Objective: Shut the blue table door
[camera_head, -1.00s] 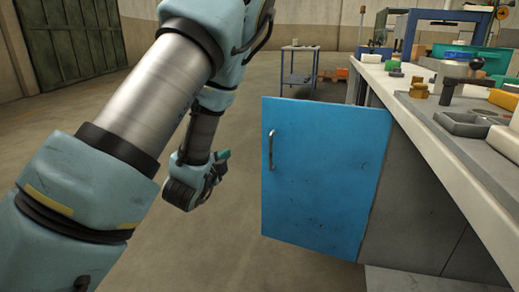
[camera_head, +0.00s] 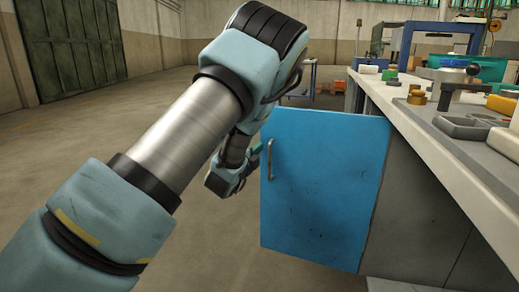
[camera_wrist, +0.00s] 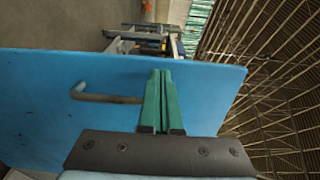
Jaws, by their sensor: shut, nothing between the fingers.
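The blue table door (camera_head: 325,190) stands open, sticking out from the grey cabinet (camera_head: 415,215) under the workbench. Its metal bar handle (camera_head: 270,160) is near the door's left edge. In the wrist view the blue door (camera_wrist: 60,110) fills much of the picture, with the handle (camera_wrist: 107,98) left of the fingers. My gripper (camera_head: 255,153) is beside the door's handle edge in the head view. Its green fingers (camera_wrist: 163,74) are together and empty, pointing across the door's face. I cannot tell whether they touch the door. The handle is not between them.
The workbench top (camera_head: 415,105) at right carries several tools and parts. A small trolley (camera_head: 300,80) stands beyond the door, partly hidden by my arm. The floor (camera_head: 150,110) at left is open up to the green gate (camera_head: 65,45).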

